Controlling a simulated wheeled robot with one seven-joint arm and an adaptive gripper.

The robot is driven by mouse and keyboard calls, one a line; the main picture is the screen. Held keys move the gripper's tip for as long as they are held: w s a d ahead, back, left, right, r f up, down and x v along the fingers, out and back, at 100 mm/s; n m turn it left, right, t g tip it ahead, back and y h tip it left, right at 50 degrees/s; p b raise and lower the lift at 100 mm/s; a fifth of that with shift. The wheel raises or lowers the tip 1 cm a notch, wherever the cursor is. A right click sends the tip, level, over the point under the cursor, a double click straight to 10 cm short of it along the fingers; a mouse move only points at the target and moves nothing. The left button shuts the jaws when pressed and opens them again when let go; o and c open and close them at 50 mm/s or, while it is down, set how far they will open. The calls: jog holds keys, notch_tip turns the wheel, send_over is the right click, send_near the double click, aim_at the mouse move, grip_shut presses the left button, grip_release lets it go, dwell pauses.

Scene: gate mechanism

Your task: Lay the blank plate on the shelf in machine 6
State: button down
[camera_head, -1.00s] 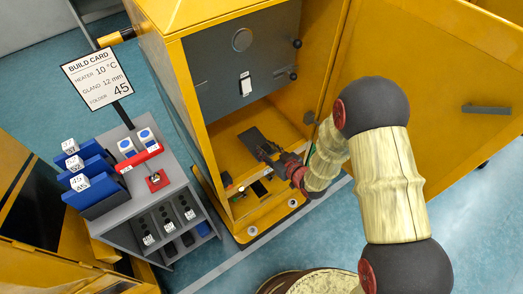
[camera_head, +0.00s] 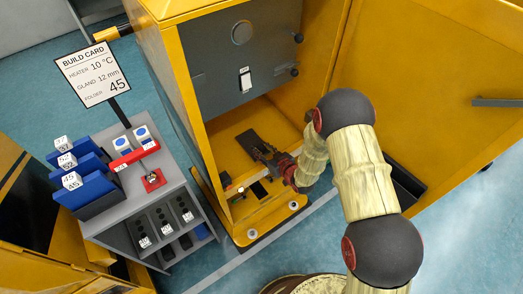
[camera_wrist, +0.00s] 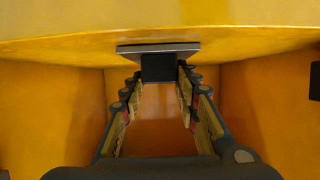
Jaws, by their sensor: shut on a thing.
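My gripper (camera_head: 267,154) is shut on a flat dark grey plate (camera_head: 246,138), the blank plate. Both are inside the open lower bay of the yellow machine (camera_head: 205,75). In the wrist view, the plate (camera_wrist: 158,66) sits between the fingertips at the far end of my gripper (camera_wrist: 158,78). A yellow surface (camera_wrist: 160,22) with a curved edge crosses the top of that view, close to the plate. I cannot tell whether the plate touches it. No machine number is readable, and I cannot tell which surface is the shelf.
The machine's yellow door (camera_head: 430,90) stands open on the right. A dark grey panel (camera_head: 232,70) is above the bay. At left, a grey cart (camera_head: 185,180) carries blue folders (camera_head: 88,187), a red item (camera_head: 152,180) and a build card (camera_head: 93,75).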

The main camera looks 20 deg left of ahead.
jog(key=c, duration=1.8)
grip_release()
jog(key=shift+f, duration=0.1)
jog(key=o, duration=0.5)
jog(key=shift+c, duration=0.2)
jog(key=shift+r, duration=0.2)
jog(key=p+v, duration=0.2)
jog(key=v, duration=1)
jog(key=shift+p, duration=0.3)
